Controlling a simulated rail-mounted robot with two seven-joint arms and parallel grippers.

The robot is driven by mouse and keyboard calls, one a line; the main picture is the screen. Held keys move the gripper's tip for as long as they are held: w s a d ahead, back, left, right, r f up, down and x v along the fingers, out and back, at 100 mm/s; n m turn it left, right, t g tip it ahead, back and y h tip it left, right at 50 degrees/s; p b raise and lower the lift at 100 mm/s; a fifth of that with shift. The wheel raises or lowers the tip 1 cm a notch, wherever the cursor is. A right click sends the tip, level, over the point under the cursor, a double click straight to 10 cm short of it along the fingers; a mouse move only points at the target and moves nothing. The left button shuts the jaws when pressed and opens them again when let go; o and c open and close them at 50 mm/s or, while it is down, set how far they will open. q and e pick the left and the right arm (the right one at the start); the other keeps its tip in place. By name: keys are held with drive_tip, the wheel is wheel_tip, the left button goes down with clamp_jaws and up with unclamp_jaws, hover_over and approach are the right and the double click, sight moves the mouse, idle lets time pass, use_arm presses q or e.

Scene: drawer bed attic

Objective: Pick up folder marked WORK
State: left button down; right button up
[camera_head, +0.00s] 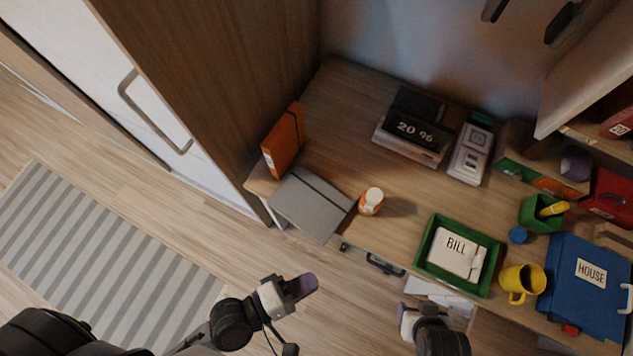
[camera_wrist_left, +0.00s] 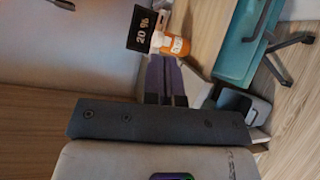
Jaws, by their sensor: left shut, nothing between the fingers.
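No label reading WORK can be made out. A blue folder (camera_head: 583,290) marked HOUSE lies at the right of the desk. A red folder (camera_head: 607,193) lies behind it, its label unreadable. A grey folder (camera_head: 311,204) lies flat at the desk's left end, beside an upright orange binder (camera_head: 284,141). My left gripper (camera_head: 306,285) is shut and empty, in front of the desk's edge, apart from the folders. Its purple fingers show in the left wrist view (camera_wrist_left: 164,76). My right gripper is only partly seen at the bottom; its fingers are unclear.
A green tray (camera_head: 424,262) holds papers marked BILL. A yellow mug (camera_head: 522,283), green pen cup (camera_head: 540,213) and orange bottle (camera_head: 370,203) stand on the desk (camera_head: 345,106). A shelf overhangs the right. A striped rug lies left.

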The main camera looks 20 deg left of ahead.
use_arm(q)
wheel_tip(320, 180, down, 9)
drive_tip(key=s+n+t+y+b, duration=0.1)
drive_tip(key=s+n+t+b, duration=0.25)
drive_tip(key=n+b, duration=0.55)
drive_tip(key=n+t+y+b, duration=0.2)
drive_tip(key=n+y+b, duration=0.4)
drive_tip(key=n, duration=0.6)
approach(321, 245)
drive_tip(key=p+x, duration=0.2)
drive_tip(key=x, duration=0.5)
drive_tip(key=shift+w+d+f, duration=0.15)
drive_tip(key=shift+w+f, duration=0.05)
drive_tip(key=shift+f, duration=0.15)
use_arm(e)
wheel_tip(321, 245, down, 16)
drive_tip(key=shift+r, duration=0.2)
use_arm(q)
drive_tip(key=shift+t, duration=0.25)
use_arm(e)
drive_tip(key=shift+d, duration=0.15)
use_arm(q)
drive_tip(key=shift+w, duration=0.1)
